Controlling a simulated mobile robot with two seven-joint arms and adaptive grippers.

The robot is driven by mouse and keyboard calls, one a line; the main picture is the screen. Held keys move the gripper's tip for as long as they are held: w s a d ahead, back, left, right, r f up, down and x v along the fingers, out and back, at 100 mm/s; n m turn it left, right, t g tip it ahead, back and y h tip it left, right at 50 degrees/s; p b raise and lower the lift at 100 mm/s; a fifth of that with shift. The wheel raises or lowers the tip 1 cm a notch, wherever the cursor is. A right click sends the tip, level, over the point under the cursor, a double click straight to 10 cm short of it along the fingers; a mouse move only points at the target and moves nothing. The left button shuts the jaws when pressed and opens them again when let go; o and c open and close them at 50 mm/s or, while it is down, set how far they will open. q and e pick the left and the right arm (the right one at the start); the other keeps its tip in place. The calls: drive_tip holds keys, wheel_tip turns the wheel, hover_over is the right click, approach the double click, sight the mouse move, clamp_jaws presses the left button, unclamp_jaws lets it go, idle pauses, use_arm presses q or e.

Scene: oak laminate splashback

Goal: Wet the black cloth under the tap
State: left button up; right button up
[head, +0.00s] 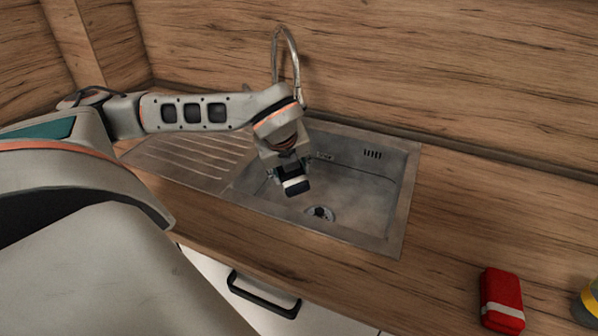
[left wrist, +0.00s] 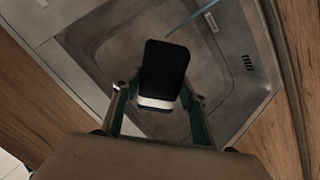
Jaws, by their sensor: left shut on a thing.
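The black cloth (head: 298,187), a folded block with a white band, hangs over the sink basin (head: 365,190) in the head view. My left gripper (head: 290,174) is shut on it. In the left wrist view the black cloth (left wrist: 165,68) sits between the two fingers of my left gripper (left wrist: 160,100). The curved metal tap (head: 292,50) stands behind the sink, partly hidden by my left wrist. A thin bluish streak (left wrist: 192,17), perhaps water, ends near the cloth's far end in the left wrist view; I cannot tell whether it touches. My right gripper is not in view.
A ribbed drainboard (head: 190,158) lies left of the basin. A red block with a white band (head: 502,299) lies on the counter at right, near a yellow and grey thing (head: 588,303) cut by the frame edge. The wooden splashback (head: 430,60) closes off the back.

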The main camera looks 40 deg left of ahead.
use_arm(q)
drive_tip(key=shift+w+a+f+p, duration=0.2)
drive_tip(key=shift+w+a, duration=0.2)
drive_tip(key=shift+w, duration=0.25)
drive_tip(key=shift+w+a+f+p, duration=0.15)
drive_tip(key=shift+w+a, duration=0.2)
drive_tip(key=shift+w, duration=0.25)
drive_tip(key=shift+w+a+f+p, duration=0.1)
drive_tip(key=shift+w+a+p, duration=0.1)
drive_tip(key=shift+w+a, duration=0.35)
drive_tip(key=w+a+f, duration=0.1)
drive_tip(key=w+a, duration=0.3)
drive_tip(key=w, duration=0.3)
drive_tip(key=shift+w+a+f+b, duration=0.2)
drive_tip(key=shift+w+f+b, duration=0.2)
drive_tip(key=s+d, duration=0.4)
drive_tip(key=s, duration=0.2)
drive_tip(key=shift+s, duration=0.4)
